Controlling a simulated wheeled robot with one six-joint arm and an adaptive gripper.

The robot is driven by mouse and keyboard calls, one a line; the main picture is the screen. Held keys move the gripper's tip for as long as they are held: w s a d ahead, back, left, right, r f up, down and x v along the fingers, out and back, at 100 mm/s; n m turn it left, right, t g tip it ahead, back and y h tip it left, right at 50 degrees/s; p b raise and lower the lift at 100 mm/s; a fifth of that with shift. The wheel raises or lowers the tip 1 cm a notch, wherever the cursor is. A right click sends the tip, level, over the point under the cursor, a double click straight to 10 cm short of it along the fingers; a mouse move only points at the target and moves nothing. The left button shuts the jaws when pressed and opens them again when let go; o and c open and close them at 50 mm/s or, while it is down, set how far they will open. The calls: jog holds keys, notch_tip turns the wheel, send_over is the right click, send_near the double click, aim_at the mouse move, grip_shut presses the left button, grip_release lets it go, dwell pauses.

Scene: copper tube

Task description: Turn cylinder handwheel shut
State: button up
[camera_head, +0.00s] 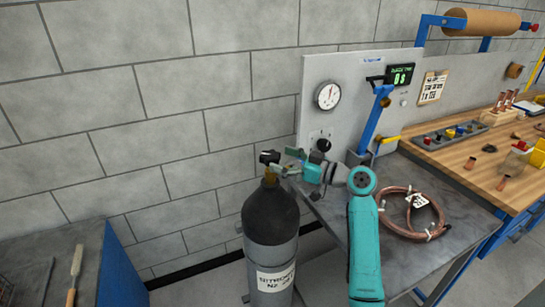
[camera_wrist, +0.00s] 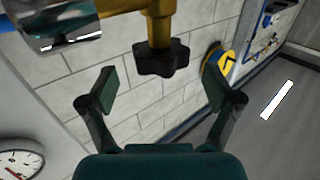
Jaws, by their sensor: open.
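The nitrogen cylinder (camera_head: 270,225) stands upright against the block wall, dark with a pale label. Its black handwheel (camera_head: 269,157) sits on the brass valve (camera_head: 270,175) at the top. In the wrist view the lobed black handwheel (camera_wrist: 161,58) shows at upper centre, on a brass stem (camera_wrist: 159,25). My gripper (camera_head: 286,164) reaches in from the right, close beside the valve. In the wrist view my gripper (camera_wrist: 160,80) is open, one finger on each side of the handwheel in the picture. No finger is seen touching it.
A coil of copper tube (camera_head: 412,212) lies on the grey bench (camera_head: 455,215) at right. A panel (camera_head: 350,75) with a gauge (camera_head: 328,96) stands behind. A chrome part (camera_wrist: 75,22) is close to the valve in the wrist view. Another bench (camera_head: 45,255) is at left.

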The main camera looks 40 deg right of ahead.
aim_at(272, 155)
jog(key=shift+x, duration=1.7)
jog(key=c, duration=1.1)
